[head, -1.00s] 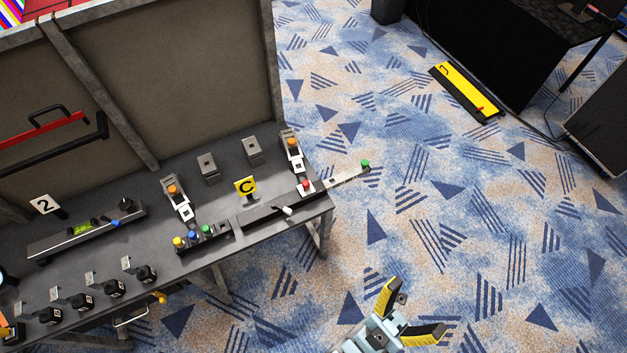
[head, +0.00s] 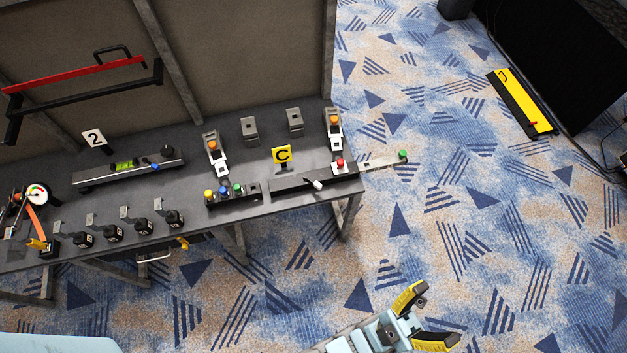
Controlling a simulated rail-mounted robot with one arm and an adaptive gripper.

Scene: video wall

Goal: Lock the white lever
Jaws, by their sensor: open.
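A small white lever (head: 316,184) sticks out at the front of a dark rail (head: 290,183), at the right end of the grey table (head: 130,222). A red button (head: 340,163) on a white base sits just behind and right of it. My gripper (head: 428,318) is at the bottom right, over the carpet in the picture, well apart from the table and the lever. Its yellow and black fingers are spread and nothing is between them. The lever is small here and I cannot tell its lock state.
Two white devices with orange knobs (head: 213,152) (head: 334,127) stand on the table. A bar with a green knob (head: 403,154) juts past the right table edge. The carpet between gripper and table is clear.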

